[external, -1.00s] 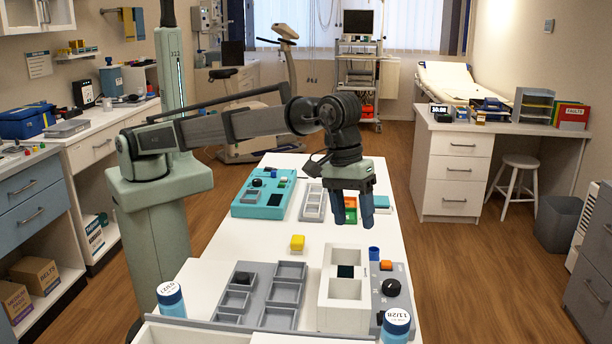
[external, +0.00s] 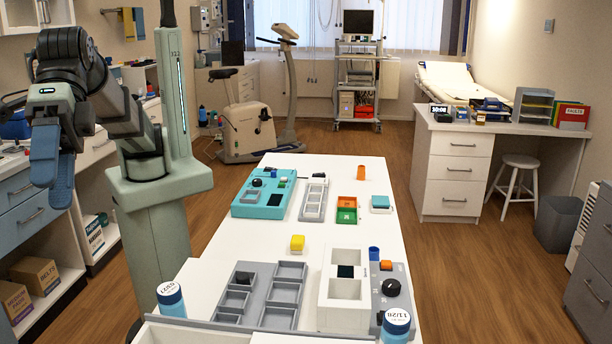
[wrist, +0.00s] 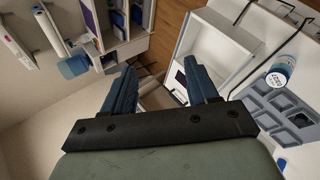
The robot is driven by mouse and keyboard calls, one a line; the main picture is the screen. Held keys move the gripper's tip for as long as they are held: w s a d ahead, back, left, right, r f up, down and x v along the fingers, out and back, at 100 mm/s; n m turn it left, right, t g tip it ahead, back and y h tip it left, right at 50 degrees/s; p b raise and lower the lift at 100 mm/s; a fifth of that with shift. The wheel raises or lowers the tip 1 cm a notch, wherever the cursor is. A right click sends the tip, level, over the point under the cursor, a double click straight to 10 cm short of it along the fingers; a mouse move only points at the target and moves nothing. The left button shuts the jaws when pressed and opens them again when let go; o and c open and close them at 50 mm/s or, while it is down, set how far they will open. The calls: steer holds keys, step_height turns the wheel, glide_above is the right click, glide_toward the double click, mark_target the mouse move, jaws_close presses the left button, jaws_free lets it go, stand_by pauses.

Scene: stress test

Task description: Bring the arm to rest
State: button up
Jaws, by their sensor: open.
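My gripper (external: 52,170) hangs at the far left of the external view, clear of the white table (external: 225,262), with its blue fingers pointing down. My arm is folded back to the left beside my column. In the wrist view my gripper (wrist: 163,90) shows its two blue fingers spread apart with nothing between them. The fingers touch nothing that I can see.
A side counter with drawers (external: 30,207) stands behind my gripper at left.

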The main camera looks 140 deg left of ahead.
steer(key=s+d+f+m, duration=0.2)
steer(key=d+f, duration=0.4)
steer(key=f, duration=0.1)
step_height(320, 180, down, 21)
steer(key=s+m+g, duration=0.2)
steer(key=m, duration=0.2)
steer(key=s+a+f+m+g+y, duration=0.1)
steer(key=s+a+f, duration=0.2)
steer(key=f, duration=0.5)
steer(key=s+a+f+m+g, duration=0.1)
steer(key=s+a+f+m, duration=0.15)
steer(key=f, duration=0.65)
steer(key=s+a+f+m+g+y, duration=0.1)
steer(key=s+a+f, duration=0.2)
steer(key=f, duration=0.5)
steer(key=s+a+f+m+g+y, duration=0.2)
steer(key=s+a+f+g, duration=0.3)
steer(key=s+a+f, duration=1.5)
steer(key=s+a+f+g, duration=0.1)
steer(key=s+a+f, duration=0.1)
steer(key=s, duration=0.8)
steer(key=s+a+f+m+g, duration=0.1)
steer(key=s+a, duration=0.3)
steer(key=s, duration=0.7)
steer(key=s+a+f+m+g, duration=0.1)
steer(key=s+a+f+g, duration=0.2)
steer(key=s, duration=0.8)
steer(key=shift+s+a+h, duration=0.25)
steer(key=shift+a+h, duration=0.05)
steer(key=shift+a, duration=0.25)
